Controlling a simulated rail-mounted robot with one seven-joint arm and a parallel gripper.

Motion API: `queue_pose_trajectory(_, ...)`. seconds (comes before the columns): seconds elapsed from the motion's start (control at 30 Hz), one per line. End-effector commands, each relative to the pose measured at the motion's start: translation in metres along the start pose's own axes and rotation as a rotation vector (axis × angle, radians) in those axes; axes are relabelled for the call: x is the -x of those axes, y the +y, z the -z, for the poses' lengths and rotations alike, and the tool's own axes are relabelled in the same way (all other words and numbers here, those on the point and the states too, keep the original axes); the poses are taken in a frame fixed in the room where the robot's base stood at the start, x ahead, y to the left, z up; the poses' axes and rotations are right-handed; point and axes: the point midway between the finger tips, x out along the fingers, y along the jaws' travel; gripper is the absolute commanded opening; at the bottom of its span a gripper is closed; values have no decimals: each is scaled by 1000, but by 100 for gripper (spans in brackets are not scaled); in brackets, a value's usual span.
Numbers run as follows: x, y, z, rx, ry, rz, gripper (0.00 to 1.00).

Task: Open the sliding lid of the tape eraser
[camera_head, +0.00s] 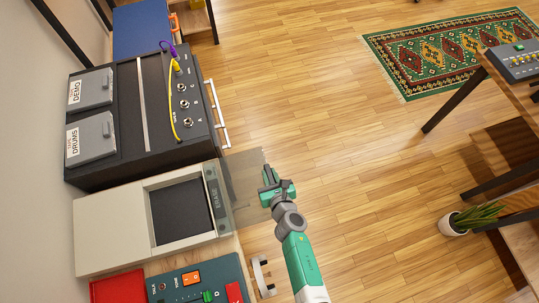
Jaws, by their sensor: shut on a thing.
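The tape eraser (110,228) is a beige box on the left bench with a dark recessed well (181,212) showing uncovered. A grey strip marked ERASE (216,198) runs along its right side. Its sliding lid (244,177) looks like a smoky see-through plate sticking out to the right, past the box and over the floor. My gripper (270,181) is at the lid's right edge, shut on the lid.
Above the eraser in the picture stands a black unit (150,115) with knobs, a yellow cable and two tape boxes. Below are a red box (118,288) and a teal control panel (195,285). Open wooden floor (350,180) lies to the right; a potted plant (470,218) stands farther right.

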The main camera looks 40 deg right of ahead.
Motion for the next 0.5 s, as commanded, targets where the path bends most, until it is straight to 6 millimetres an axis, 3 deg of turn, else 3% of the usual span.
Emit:
queue_pose_trajectory(0.23, 0, 0, 1, -1, 2, 2, 0)
queue_pose_trajectory(0.27, 0, 0, 1, -1, 2, 1, 22)
queue_pose_trajectory(0.33, 0, 0, 1, -1, 2, 1, 36)
queue_pose_trajectory(0.37, 0, 0, 1, -1, 1, 1, 40)
queue_pose_trajectory(0.5, 0, 0, 0, -1, 1, 1, 40)
